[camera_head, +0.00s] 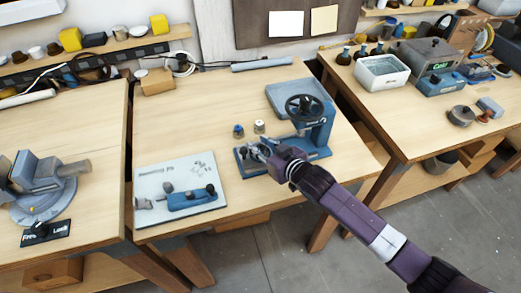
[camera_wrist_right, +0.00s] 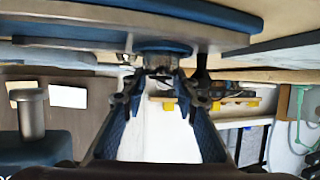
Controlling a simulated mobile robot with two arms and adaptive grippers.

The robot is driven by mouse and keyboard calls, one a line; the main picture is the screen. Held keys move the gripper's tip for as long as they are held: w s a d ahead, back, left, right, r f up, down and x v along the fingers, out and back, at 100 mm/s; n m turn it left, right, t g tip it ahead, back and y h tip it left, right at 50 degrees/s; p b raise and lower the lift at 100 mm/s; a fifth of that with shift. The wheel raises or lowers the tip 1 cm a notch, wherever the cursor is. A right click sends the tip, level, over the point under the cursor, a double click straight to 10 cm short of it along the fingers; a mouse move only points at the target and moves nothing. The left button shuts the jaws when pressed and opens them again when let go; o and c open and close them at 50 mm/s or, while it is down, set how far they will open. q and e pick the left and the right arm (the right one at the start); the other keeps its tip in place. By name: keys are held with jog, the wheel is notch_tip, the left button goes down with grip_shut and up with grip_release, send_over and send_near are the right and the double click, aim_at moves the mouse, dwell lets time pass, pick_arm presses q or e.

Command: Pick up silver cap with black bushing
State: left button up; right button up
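My right gripper (camera_head: 262,152) is at the left part of the blue press (camera_head: 318,132), low over its base. In the right wrist view the two fingers of the gripper (camera_wrist_right: 160,76) stand apart. A small dark and metallic shape shows between or beyond the fingertips; I cannot tell whether it is the silver cap with black bushing. A blue round part (camera_wrist_right: 164,47) is just above the tips in that view. Two small caps stand on the table behind the gripper: one with a blue top (camera_head: 238,131) and one pale silver (camera_head: 259,127). My left gripper is out of view.
A white assembly board (camera_head: 205,168) with a blue fixture lies left of the press. The press has a dark handwheel (camera_head: 304,107). A grey-blue vise (camera_head: 40,182) stands on the left table. A white bin (camera_head: 382,72) stands on the right table. The middle table's back left is mostly clear.

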jog(key=shift+c, duration=0.5)
grip_shut()
jog(key=shift+s, duration=0.1)
